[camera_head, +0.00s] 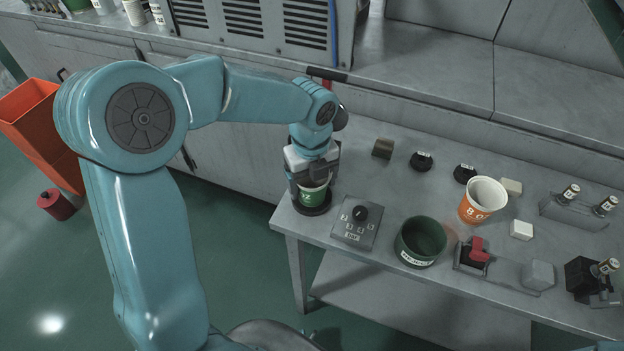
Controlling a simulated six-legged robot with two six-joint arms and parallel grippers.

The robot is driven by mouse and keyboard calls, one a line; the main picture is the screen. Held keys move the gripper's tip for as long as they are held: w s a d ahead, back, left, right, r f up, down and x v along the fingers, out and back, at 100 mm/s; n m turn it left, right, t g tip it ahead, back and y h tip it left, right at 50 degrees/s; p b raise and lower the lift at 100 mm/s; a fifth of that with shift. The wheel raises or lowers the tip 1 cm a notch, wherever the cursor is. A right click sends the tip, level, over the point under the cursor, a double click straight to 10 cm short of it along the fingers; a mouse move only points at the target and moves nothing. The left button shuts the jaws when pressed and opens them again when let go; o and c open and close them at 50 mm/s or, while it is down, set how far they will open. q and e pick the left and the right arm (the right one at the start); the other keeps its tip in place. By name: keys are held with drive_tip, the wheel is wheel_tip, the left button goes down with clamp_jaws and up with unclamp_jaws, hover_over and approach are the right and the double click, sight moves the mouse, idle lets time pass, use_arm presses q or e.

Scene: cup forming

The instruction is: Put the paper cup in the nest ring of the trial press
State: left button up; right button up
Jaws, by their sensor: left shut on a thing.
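My left gripper (312,180) points down at the left end of the bench and is shut on a small green and white paper cup (313,196). The cup is upright, with its upper part between the fingers. A dark round ring (314,210) lies directly under the cup on the bench; the cup's base is at or just above it, and I cannot tell whether it is fully seated. I cannot tell for certain whether this ring is the press's nest ring. My right gripper does not show.
A grey box with a black knob (356,222) stands just right of the ring. Further right are a dark green pot (404,243), an orange cup (481,203), a red-levered device (479,252) and small blocks. The bench's front left edge is close to the ring.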

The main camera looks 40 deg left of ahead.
use_arm(q)
drive_tip(key=shift+f, duration=0.15)
drive_tip(key=o, duration=0.9)
drive_tip(key=shift+r, duration=0.45)
wheel_tip(320, 180, up, 12)
drive_tip(key=p, duration=0.1)
drive_tip(key=shift+f, duration=0.25)
drive_tip(key=shift+a, duration=0.1)
wheel_tip(320, 180, up, 10)
drive_tip(key=p, duration=1)
drive_tip(key=shift+s, duration=0.15)
